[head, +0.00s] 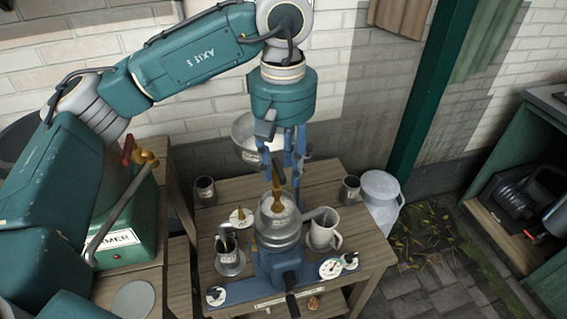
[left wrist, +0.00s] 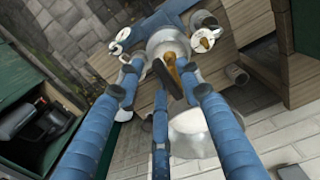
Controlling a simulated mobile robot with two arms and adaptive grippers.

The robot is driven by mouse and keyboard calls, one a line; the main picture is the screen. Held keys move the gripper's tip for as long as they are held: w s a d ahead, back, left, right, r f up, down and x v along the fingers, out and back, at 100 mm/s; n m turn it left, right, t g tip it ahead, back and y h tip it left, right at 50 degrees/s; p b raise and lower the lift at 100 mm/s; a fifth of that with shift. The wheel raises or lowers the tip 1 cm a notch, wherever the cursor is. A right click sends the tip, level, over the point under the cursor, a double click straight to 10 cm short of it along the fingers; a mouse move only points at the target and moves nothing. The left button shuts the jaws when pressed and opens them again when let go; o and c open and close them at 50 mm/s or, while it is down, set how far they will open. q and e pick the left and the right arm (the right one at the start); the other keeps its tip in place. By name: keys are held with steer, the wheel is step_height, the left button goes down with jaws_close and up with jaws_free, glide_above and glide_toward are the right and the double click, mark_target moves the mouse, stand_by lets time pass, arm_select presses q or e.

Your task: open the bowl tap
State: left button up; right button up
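The tap (head: 277,179) is a brass piece with a brownish handle. It stands upright over the round metal bowl (head: 279,212) of the blue cream separator (head: 278,266) on the wooden table. My left gripper (head: 286,172) points down from above with its blue fingers spread apart. In the left wrist view, the tap (left wrist: 173,72) lies between the tips of two fingers of the left gripper (left wrist: 157,66), with gaps beside it. The fingers look open and hold nothing; whether one touches the handle I cannot tell. My right gripper is not in view.
A large metal basin (head: 243,135) sits behind the fingers. Cups flank the separator, one on the left (head: 227,247) and one on the right (head: 324,230). A milk can (head: 382,197) stands right of the table.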

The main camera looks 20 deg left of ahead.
arm_select(q)
steer(key=shift+r, duration=0.25)
step_height(320, 180, up, 12)
steer(key=shift+f, duration=0.25)
stand_by(0.4)
